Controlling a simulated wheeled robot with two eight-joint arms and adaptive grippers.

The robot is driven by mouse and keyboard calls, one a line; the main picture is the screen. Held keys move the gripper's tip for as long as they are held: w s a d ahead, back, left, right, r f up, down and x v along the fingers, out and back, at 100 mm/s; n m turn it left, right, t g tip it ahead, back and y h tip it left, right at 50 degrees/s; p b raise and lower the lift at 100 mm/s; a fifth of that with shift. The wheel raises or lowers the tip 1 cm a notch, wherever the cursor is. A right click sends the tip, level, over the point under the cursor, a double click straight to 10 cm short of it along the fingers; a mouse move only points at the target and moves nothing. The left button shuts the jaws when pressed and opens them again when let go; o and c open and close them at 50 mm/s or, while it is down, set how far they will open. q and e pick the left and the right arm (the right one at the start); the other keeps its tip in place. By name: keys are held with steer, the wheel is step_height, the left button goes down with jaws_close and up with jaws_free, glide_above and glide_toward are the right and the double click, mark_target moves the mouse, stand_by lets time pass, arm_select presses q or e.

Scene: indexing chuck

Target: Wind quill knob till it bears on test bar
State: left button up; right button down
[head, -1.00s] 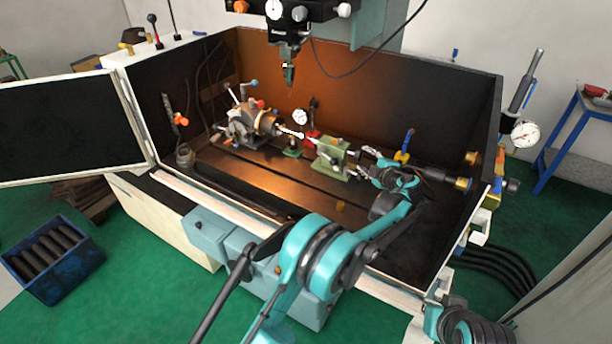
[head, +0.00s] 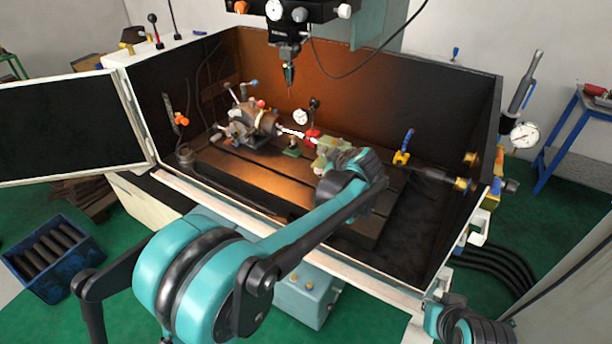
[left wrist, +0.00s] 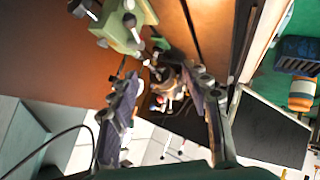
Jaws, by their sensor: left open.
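The green tailstock (head: 330,148) stands on the slotted table, partly covered by my left wrist in the head view. It also shows at the top of the left wrist view (left wrist: 118,32), with dark and metal fittings. I cannot tell for certain which fitting is the quill knob. The pale test bar (head: 292,132) runs from the indexing chuck (head: 258,122) toward the tailstock. Its contact with the quill is too small to tell. My left gripper (left wrist: 162,108) is open and empty, its fingers spread beside the tailstock. My right gripper is out of view.
A dial gauge (head: 300,117) stands behind the test bar. The spindle (head: 289,72) hangs above the table. Enclosure walls close the back and right, with a yellow-and-blue fitting (head: 402,155) inside. The front table area (head: 255,185) is clear.

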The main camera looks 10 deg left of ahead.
arm_select(q)
steer(key=s+a+r+m+g+h, duration=0.1)
steer(key=s+a+m, duration=0.2)
steer(key=s, duration=0.5)
steer(key=shift+s+a+r, duration=0.15)
steer(key=shift+s+a, duration=0.05)
steer(key=shift+a, duration=0.55)
